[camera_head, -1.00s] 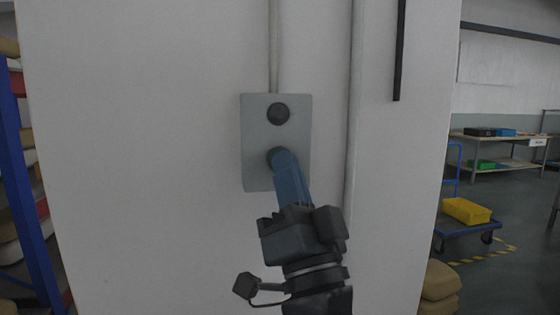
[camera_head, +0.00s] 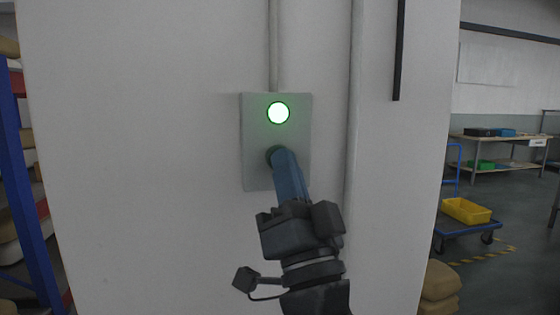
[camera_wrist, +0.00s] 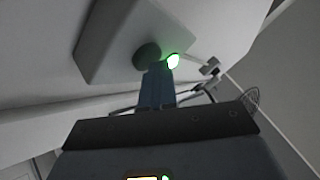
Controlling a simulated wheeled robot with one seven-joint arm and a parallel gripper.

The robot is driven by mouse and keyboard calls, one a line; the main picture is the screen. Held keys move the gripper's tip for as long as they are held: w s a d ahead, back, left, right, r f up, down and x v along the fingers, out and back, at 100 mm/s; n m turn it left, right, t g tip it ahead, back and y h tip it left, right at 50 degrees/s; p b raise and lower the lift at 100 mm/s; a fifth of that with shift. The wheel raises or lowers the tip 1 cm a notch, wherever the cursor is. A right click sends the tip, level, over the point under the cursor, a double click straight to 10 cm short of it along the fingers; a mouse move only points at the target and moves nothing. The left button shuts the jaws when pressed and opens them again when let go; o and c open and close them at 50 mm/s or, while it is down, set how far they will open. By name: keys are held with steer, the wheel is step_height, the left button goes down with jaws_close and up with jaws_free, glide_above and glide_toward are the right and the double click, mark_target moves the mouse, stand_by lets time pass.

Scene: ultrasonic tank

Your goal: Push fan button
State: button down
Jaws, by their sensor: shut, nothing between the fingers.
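A grey control box (camera_head: 251,130) is fixed to the white wall in the head view. A round lamp (camera_head: 278,113) on its upper part glows green. Below it is a dark round button (camera_head: 271,154), mostly hidden behind my fingers. My gripper (camera_head: 277,155) is shut and empty, with its blue fingertips at the button. In the wrist view the fingertips (camera_wrist: 157,68) meet the dark button (camera_wrist: 146,56), beside the lit green lamp (camera_wrist: 172,61). I cannot tell how far the button is pressed in.
A pipe (camera_head: 273,50) runs up the wall from the box, and a thicker pipe (camera_head: 353,110) stands to its right. A blue cart with a yellow bin (camera_head: 466,210) and a workbench (camera_head: 490,142) are at the far right. Blue shelving (camera_head: 28,190) is at the left.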

steer(key=shift+s, duration=0.1)
stand_by(0.3)
steer(key=shift+s, duration=0.2)
steer(key=shift+d, duration=0.1)
steer(key=s+d+p, duration=0.1)
steer(key=s, duration=0.4)
steer(key=shift+s+d+p, duration=0.3)
steer(key=shift+s+p, duration=0.05)
steer(key=shift+s, duration=0.05)
steer(key=shift+f, duration=0.1)
